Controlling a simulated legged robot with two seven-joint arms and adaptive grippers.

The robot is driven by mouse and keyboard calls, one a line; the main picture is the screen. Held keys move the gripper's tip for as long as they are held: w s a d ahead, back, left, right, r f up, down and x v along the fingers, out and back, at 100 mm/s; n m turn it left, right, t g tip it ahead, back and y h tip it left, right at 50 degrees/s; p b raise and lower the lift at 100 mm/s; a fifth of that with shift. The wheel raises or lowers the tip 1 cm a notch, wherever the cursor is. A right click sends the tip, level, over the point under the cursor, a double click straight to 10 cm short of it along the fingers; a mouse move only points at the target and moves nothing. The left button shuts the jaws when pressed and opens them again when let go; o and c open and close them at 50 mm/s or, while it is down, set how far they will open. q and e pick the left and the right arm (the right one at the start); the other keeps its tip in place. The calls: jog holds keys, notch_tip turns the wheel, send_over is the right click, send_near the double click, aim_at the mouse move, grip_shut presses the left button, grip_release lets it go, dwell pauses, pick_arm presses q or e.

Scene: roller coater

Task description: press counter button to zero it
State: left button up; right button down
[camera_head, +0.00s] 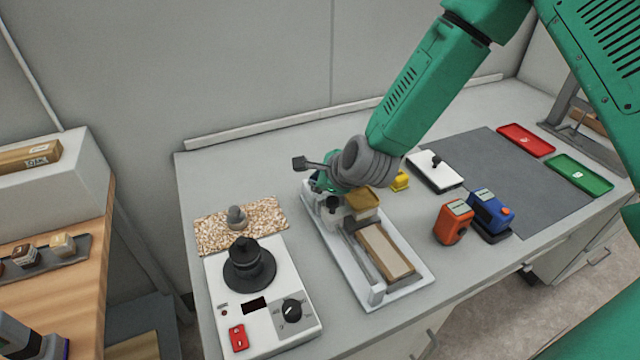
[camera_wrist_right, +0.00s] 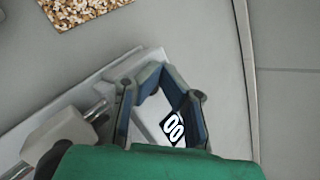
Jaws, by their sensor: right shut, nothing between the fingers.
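The roller coater is a white-framed unit (camera_head: 422,287) with a tan bed (camera_head: 385,250), in the middle of the bench in the head view. My right gripper (camera_head: 320,183) is at its far end, partly hidden behind my grey wrist. In the right wrist view, the gripper's blue-padded fingers (camera_wrist_right: 159,70) meet at the tips, shut and empty. A black counter display (camera_wrist_right: 173,127) with white digits reading "00" shows between the fingers. The counter's button is hidden, so I cannot tell whether the fingertips touch it. My left gripper is out of view.
A white device (camera_head: 218,275) with black chuck and knob stands left of the coater. An orange device (camera_head: 453,222) and a blue one (camera_head: 490,213) stand to the right. A speckled mat (camera_head: 212,235) lies behind left. Red (camera_head: 526,140) and green (camera_head: 580,174) trays lie far right.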

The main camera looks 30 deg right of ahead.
jog(key=shift+a, duration=0.2)
jog(key=shift+r, duration=0.1)
jog(key=shift+d+r, duration=0.1)
jog(key=shift+r, duration=0.05)
jog(key=shift+d+r+p, duration=0.55)
jog(key=shift+d+p, duration=0.1)
jog(key=shift+d, duration=0.2)
jog(key=shift+a+r, duration=0.1)
jog(key=shift+a, duration=0.1)
jog(key=shift+r+p, duration=0.5)
jog(key=shift+r, duration=0.1)
notch_tip(320, 180, up, 4)
jog(key=p, duration=0.3)
jog(key=shift+f, duration=0.1)
